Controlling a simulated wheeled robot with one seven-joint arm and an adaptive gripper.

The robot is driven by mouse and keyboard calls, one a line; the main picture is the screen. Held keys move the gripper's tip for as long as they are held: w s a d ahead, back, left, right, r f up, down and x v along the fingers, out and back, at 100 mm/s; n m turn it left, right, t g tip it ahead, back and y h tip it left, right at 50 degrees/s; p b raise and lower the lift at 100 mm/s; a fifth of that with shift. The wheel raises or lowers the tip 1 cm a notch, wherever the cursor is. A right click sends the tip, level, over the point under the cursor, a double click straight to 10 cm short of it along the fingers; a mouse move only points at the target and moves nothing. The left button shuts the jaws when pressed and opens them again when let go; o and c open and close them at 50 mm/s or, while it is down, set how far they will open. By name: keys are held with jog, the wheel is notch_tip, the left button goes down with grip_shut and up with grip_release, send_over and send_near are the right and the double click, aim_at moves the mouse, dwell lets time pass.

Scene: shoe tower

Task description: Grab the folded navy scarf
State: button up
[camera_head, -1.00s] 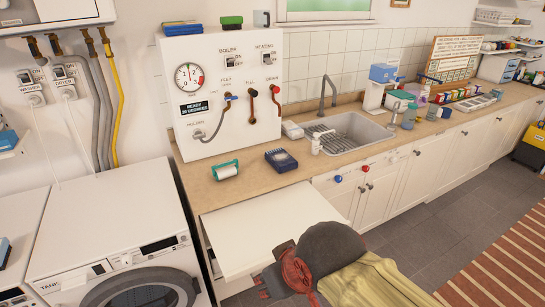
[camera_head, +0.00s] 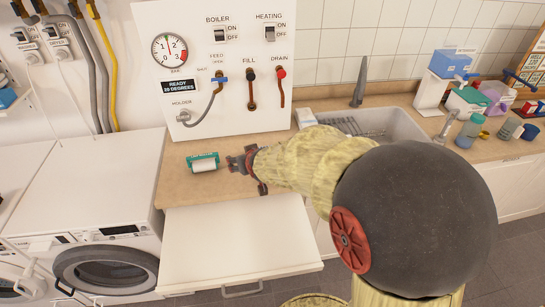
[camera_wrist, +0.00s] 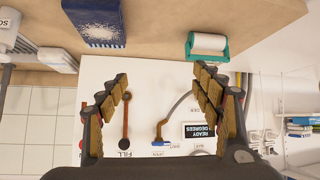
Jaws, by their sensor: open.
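The folded navy scarf (camera_wrist: 96,22) lies on the counter and shows at the upper left of the wrist view, with pale speckles on top. In the head view it is hidden behind my arm. My gripper (camera_head: 246,170) is over the counter in the head view, to the right of a teal-framed white roll (camera_head: 203,163). In the wrist view my gripper (camera_wrist: 160,80) is open, with nothing between its fingers. The scarf lies beyond the left fingertip there, apart from it.
The control panel (camera_head: 215,115) with valves and hoses stands behind the counter (camera_head: 180,190). A white pull-out surface (camera_head: 238,245) extends below the counter's front. The sink (camera_head: 385,125) and several bottles are to the right. The washing machine (camera_head: 75,195) is at left.

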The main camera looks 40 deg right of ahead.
jog(key=shift+o, duration=1.2)
jog(key=w+d+f+m+t+h+p, duration=0.1)
jog(key=d+f, duration=0.5)
jog(key=d, duration=0.2)
jog(key=shift+w+d+f+h, duration=0.3)
jog(key=shift+w+f, duration=0.05)
jog(key=shift+w, duration=0.05)
jog(key=o, duration=0.5)
jog(key=shift+m+t+h, duration=0.5)
jog(key=shift+m+h, duration=0.2)
jog(key=d+f, duration=0.2)
jog(key=s+d+f, duration=0.1)
jog(key=d+f+p, duration=0.1)
jog(key=d+f, duration=0.1)
jog(key=shift+s+d+f, duration=0.3)
jog(key=shift+s+d, duration=0.05)
jog(key=shift+o, duration=0.4)
jog(key=shift+w+d+f, duration=0.1)
jog(key=shift+d+f, duration=0.05)
jog(key=shift+f, duration=0.05)
jog(key=shift+a+b+x, duration=0.1)
jog(key=shift+b+x, duration=0.3)
jog(key=shift+x, duration=1.4)
jog(key=shift+a+b+x, duration=0.15)
jog(key=shift+b+x, duration=0.2)
jog(key=shift+x, duration=1.45)
